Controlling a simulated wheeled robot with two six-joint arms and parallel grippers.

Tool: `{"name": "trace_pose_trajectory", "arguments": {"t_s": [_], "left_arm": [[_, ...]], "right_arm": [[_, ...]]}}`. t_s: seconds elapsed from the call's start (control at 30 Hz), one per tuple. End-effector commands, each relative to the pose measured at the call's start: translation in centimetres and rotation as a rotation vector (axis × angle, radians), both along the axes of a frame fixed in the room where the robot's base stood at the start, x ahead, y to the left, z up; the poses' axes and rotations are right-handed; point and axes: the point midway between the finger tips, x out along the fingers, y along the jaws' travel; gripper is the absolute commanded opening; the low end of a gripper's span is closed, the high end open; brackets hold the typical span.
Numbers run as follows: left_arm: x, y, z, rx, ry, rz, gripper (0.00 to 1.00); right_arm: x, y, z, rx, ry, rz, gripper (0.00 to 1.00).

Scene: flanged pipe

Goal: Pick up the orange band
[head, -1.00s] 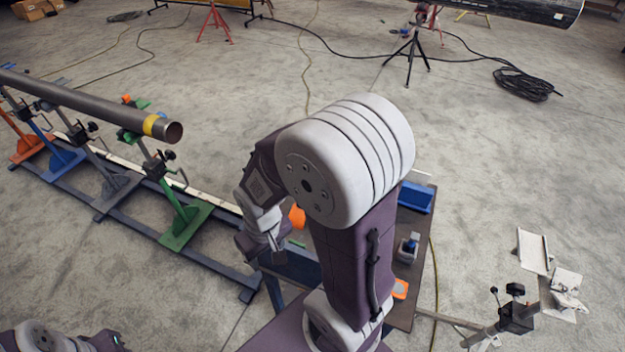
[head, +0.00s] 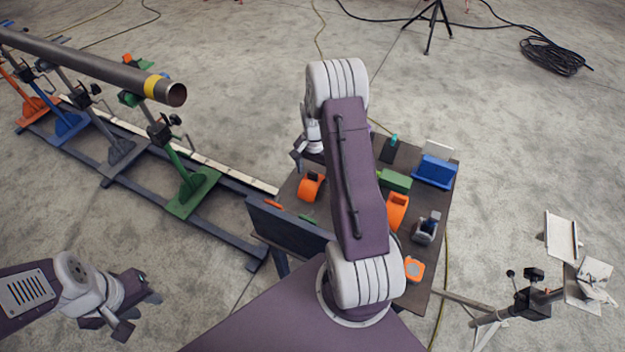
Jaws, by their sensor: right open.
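An orange curved band (head: 311,187) stands on the dark worktable (head: 437,205), left of my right arm. A second orange curved piece (head: 397,211) is right of that arm and partly hidden by it; I cannot tell which one is the task's band. My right gripper (head: 297,160) is open just above and left of the first orange band in the picture, apart from it. Its fingers are small and partly hidden. My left gripper (head: 142,313) is at the lower left, far from the table, with its fingers apart and nothing between them.
The table also holds a green block (head: 396,181), a blue bin (head: 436,170), a tape dispenser (head: 426,228) and an orange-and-white round item (head: 413,270). A long pipe (head: 100,66) with a yellow ring rests on coloured stands at left. A grey stand (head: 530,300) is at right.

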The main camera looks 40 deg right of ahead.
Motion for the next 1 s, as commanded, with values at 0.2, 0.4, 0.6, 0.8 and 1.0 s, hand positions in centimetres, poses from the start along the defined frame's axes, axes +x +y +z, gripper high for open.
{"name": "trace_pose_trajectory", "arguments": {"t_s": [0.2,0.4,0.6,0.8,1.0], "left_arm": [[0.0,0.0,0.7,0.000,0.000,0.000,0.36],[0.0,0.0,0.9,0.000,0.000,0.000,0.36],[0.0,0.0,0.9,0.000,0.000,0.000,0.36],[0.0,0.0,0.9,0.000,0.000,0.000,0.36],[0.0,0.0,0.9,0.000,0.000,0.000,0.36]], "right_arm": [[-0.2,0.6,-2.0,0.002,0.005,0.002,0.80],[-0.1,0.7,-5.0,0.001,0.000,0.001,0.80],[-0.1,0.7,-5.3,0.000,-0.001,0.002,0.80],[-0.1,0.7,-5.2,0.000,-0.001,0.002,0.35],[-0.1,0.7,-5.2,0.000,-0.001,0.002,0.12]]}}
